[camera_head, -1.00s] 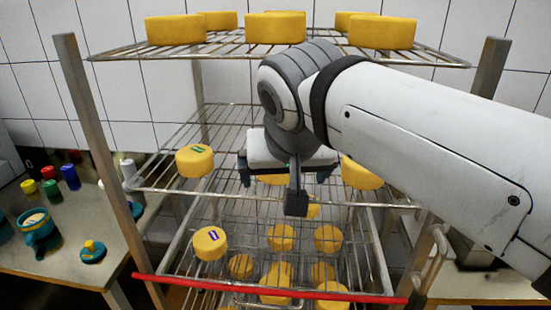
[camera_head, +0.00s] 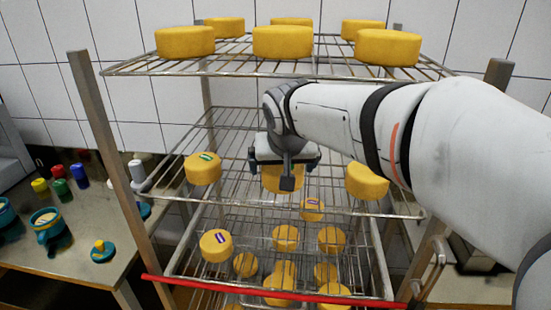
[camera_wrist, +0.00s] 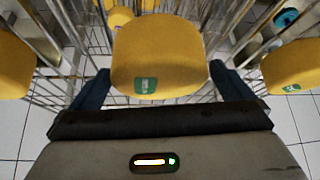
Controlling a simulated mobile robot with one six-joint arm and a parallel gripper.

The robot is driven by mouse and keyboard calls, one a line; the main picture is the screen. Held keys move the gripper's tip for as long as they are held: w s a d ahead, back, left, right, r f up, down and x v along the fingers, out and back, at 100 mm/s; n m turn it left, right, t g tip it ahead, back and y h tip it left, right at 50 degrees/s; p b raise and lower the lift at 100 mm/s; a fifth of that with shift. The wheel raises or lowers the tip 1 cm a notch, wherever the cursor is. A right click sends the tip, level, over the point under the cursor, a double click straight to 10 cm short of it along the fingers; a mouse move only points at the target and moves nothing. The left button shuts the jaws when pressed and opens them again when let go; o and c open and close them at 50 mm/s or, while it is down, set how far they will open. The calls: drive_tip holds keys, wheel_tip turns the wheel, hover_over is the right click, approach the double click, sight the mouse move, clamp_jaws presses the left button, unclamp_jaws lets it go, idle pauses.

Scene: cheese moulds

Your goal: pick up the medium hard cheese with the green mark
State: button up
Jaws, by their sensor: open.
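A yellow cheese (camera_head: 283,184) sits on the middle wire shelf, partly hidden behind my gripper (camera_head: 284,162). In the wrist view this cheese (camera_wrist: 158,50) carries a green mark (camera_wrist: 145,85) on its near edge. My gripper is open, with one dark finger on each side of the cheese in the wrist view (camera_wrist: 157,84); I cannot tell whether they touch it. Another green-marked cheese (camera_head: 203,169) stands at the left of the same shelf and shows at the right of the wrist view (camera_wrist: 293,65). A cheese (camera_head: 367,181) with no visible mark stands at the right.
Several large cheeses (camera_head: 283,42) stand on the top shelf, above my arm. The lower shelf (camera_head: 190,262) holds several smaller cheeses, some with purple marks. Metal posts (camera_head: 108,150) flank the rack. A side table at left holds mugs (camera_head: 50,226) and coloured pots.

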drive_tip(key=shift+w+f, duration=0.1)
drive_tip(key=shift+f, duration=0.05)
drive_tip(key=shift+c, duration=0.6)
drive_tip(key=c, duration=0.7)
drive_tip(key=shift+b, duration=0.45)
